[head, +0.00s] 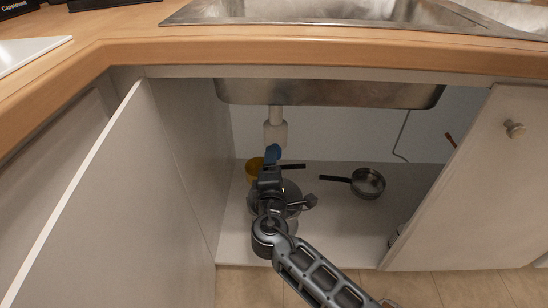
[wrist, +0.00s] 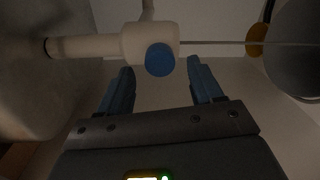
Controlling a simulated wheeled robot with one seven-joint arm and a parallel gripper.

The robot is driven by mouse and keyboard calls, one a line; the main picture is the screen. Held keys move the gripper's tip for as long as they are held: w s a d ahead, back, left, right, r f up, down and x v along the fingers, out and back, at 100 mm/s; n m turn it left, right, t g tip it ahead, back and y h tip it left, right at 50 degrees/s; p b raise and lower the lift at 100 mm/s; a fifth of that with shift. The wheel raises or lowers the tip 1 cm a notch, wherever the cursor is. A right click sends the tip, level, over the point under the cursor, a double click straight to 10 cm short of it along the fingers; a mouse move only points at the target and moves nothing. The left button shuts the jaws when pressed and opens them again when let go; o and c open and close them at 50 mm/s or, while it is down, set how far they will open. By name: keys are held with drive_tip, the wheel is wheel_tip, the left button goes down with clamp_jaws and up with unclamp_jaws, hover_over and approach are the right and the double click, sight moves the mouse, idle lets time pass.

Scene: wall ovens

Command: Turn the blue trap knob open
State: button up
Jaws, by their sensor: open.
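The blue trap knob (wrist: 160,59) is a round blue disc on the front of a white pipe fitting (wrist: 135,42) in the wrist view. In the head view, the white drain pipe (head: 275,132) hangs below the sink, with blue (head: 273,153) at its lower end where my gripper partly covers it. My gripper (wrist: 161,70) is open in the wrist view, its two blue-grey fingers spread to either side with the knob between and just beyond their tips. Nothing is held. I cannot tell whether a finger touches the knob.
My arm reaches into the cabinet under the steel sink (head: 330,92). A cabinet door (head: 130,200) stands open at left, another (head: 470,180) at right. A pan (head: 368,183), a yellow pot (head: 254,168) and other cookware stand on the cabinet floor.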

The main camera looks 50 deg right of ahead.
drive_tip(key=v, duration=0.5)
idle(0.5)
drive_tip(key=s+a+f+m+t+y, duration=0.1)
drive_tip(key=s+a+f+y, duration=0.2)
drive_tip(key=s+a+y, duration=0.45)
drive_tip(key=s+a+f+m+y, duration=0.1)
drive_tip(key=s+a+f+y, duration=0.25)
drive_tip(key=s, duration=0.75)
drive_tip(key=s+a+r+m+t+y, duration=0.25)
drive_tip(key=s+a+r+m, duration=0.2)
drive_tip(key=s+r, duration=0.5)
drive_tip(key=s+r+m+p, duration=0.1)
drive_tip(key=s+r+p, duration=0.1)
drive_tip(key=r+p, duration=0.9)
drive_tip(key=s+r+m+p, duration=0.1)
drive_tip(key=r+m+p, duration=0.1)
drive_tip(key=r+p, duration=1)
wheel_tip(320, 180, up, 7)
drive_tip(key=shift+s+r, duration=0.2)
drive_tip(key=shift+s, duration=0.15)
